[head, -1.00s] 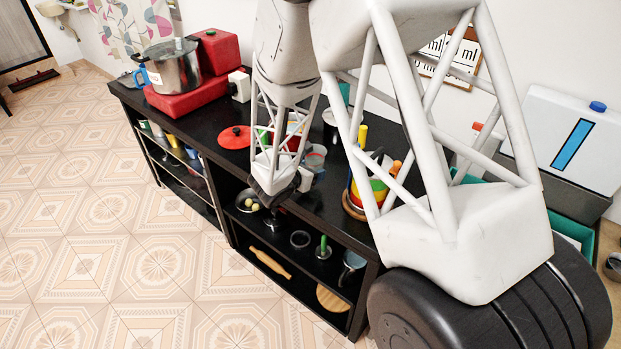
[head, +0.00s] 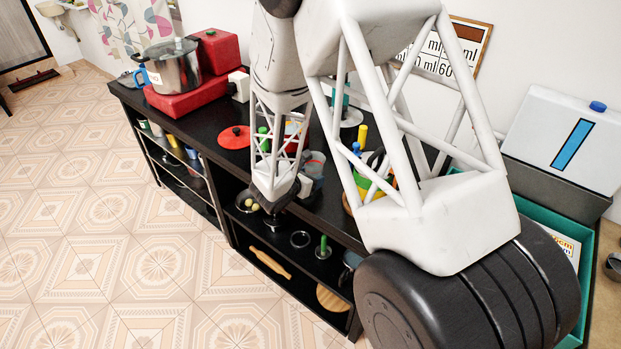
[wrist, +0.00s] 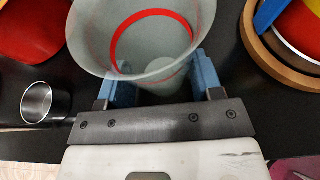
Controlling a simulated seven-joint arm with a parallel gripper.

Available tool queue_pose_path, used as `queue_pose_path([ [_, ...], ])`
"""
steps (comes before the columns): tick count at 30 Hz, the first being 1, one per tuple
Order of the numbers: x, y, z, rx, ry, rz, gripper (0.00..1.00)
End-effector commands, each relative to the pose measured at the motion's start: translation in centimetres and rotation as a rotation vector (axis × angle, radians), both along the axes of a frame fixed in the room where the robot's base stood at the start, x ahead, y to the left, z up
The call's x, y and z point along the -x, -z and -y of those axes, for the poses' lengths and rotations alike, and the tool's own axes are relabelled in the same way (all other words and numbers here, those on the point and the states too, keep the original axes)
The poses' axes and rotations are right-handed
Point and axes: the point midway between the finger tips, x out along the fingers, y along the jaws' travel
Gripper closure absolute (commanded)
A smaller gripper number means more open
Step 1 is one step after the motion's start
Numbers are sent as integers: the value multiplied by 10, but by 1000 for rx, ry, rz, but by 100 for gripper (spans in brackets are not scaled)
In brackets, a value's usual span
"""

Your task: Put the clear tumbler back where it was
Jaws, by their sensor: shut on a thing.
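The clear tumbler (wrist: 140,65) fills the top middle of the wrist view, its wide mouth facing the camera and a red ring showing through its wall. My gripper (wrist: 163,88) has its blue fingers on either side of the tumbler and is shut on it. In the head view the tumbler (head: 314,162) is a small greyish shape beside my wrist, over the black counter. My arm partly covers it there, and my fingertips cannot be made out. Whether the tumbler's base touches the counter cannot be told.
A small metal cup (wrist: 38,103) stands left of my gripper. A red item (wrist: 30,30) is at upper left, and a round wooden base (wrist: 270,50) with coloured rings is close on the right. The black counter (head: 222,118) has a red lid (head: 234,137) farther left.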

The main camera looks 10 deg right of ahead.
Motion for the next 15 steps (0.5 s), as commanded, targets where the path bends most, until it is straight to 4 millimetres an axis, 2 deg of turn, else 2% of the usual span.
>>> queue_pose_path([
  [15,0,5,0,1,0,-1,68],
])
